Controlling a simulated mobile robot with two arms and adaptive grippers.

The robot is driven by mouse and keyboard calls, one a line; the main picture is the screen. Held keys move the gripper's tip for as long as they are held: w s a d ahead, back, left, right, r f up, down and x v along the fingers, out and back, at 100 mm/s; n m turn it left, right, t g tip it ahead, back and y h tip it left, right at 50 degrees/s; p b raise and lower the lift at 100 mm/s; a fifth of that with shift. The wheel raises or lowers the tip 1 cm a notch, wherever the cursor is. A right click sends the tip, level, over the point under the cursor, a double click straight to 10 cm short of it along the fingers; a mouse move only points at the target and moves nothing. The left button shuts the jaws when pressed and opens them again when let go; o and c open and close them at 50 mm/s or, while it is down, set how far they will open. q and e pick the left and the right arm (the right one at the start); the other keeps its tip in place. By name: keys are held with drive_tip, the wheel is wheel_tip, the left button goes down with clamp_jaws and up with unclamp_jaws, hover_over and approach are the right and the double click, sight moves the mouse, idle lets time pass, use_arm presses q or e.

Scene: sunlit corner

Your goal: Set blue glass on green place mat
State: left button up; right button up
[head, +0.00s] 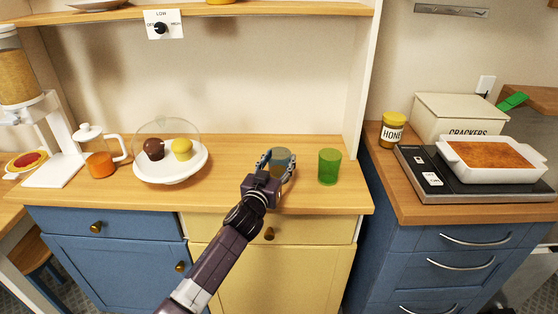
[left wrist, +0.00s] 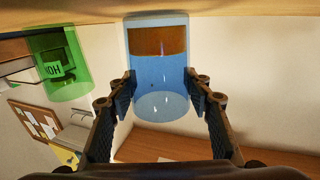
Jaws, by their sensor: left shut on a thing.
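The blue glass (head: 282,155) is a clear blue tumbler at the wooden counter, right of the cake dome. My left gripper (head: 275,163) is shut on it, with one finger on each side. In the left wrist view the blue glass (left wrist: 160,85) fills the space between the fingers of my left gripper (left wrist: 160,88). I cannot tell whether its base touches the counter. No green place mat can be made out in either view. My right gripper is not in view.
A green glass (head: 329,167) stands just right of the blue one; it also shows in the left wrist view (left wrist: 62,65). A domed cake stand (head: 171,165) and an orange-filled pitcher (head: 100,160) stand left. A honey jar (head: 391,131) and baking dish (head: 489,160) are on the right counter.

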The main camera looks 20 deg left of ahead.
use_arm(q)
drive_tip(key=shift+f, duration=0.15)
drive_tip(key=o, duration=1.5)
